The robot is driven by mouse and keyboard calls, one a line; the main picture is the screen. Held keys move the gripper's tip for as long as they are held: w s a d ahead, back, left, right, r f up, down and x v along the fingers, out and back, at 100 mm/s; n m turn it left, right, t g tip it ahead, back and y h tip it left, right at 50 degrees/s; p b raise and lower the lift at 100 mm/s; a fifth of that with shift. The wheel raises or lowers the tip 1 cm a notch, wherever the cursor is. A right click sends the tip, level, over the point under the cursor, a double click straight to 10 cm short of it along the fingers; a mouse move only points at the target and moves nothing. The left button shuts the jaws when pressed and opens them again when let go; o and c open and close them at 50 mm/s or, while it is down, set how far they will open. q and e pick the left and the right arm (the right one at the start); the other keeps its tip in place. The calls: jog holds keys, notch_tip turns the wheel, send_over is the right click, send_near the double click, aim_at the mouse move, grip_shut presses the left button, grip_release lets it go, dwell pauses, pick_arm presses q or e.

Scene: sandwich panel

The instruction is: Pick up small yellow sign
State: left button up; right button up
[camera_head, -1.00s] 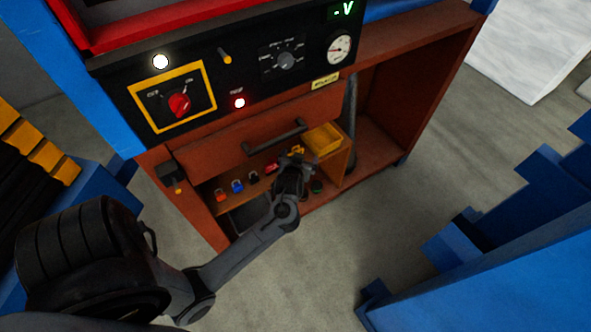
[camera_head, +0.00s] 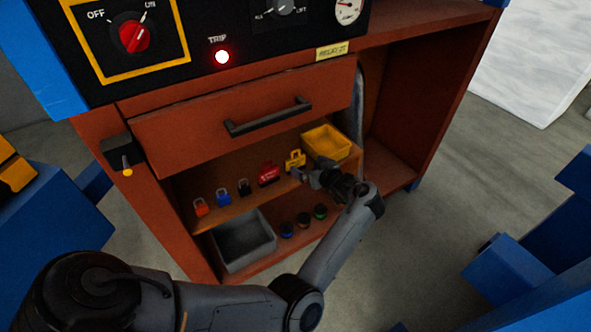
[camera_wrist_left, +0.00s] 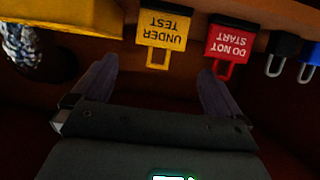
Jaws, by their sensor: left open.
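My left gripper (camera_head: 305,177) is just in front of the shelf, close to the sign. In the wrist view the gripper's fingers (camera_wrist_left: 158,88) are spread and empty. The sign lies ahead of the gap between them and is apart from both. My right gripper is not in view.
The red "DO NOT START" tag (camera_wrist_left: 229,42) is right beside the sign in the wrist view. The yellow bin (camera_head: 327,143) is on its other side.

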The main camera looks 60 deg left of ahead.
aim_at(296, 158)
pick_arm(q)
jog(key=b+x, duration=0.1)
jog(key=x, duration=0.2)
jog(key=shift+a+f, duration=0.25)
jog(key=shift+a, duration=0.05)
jog(key=shift+a+f+b, duration=0.1)
jog(key=shift+a+b, duration=0.3)
jog(key=shift+a, duration=0.2)
jog(key=shift+a+f+b, duration=0.3)
jog(key=shift+f+b, duration=0.05)
jog(key=shift+b, duration=0.05)
jog(key=b+x, duration=0.2)
jog(key=x, duration=0.2)
jog(key=shift+b, duration=0.35)
jog(key=shift+a, duration=0.2)
jog(key=shift+d, duration=0.1)
jog(key=shift+c, duration=0.8)
jog(key=c, duration=0.7)
jog(key=shift+o, duration=0.2)
jog(key=shift+r, duration=0.1)
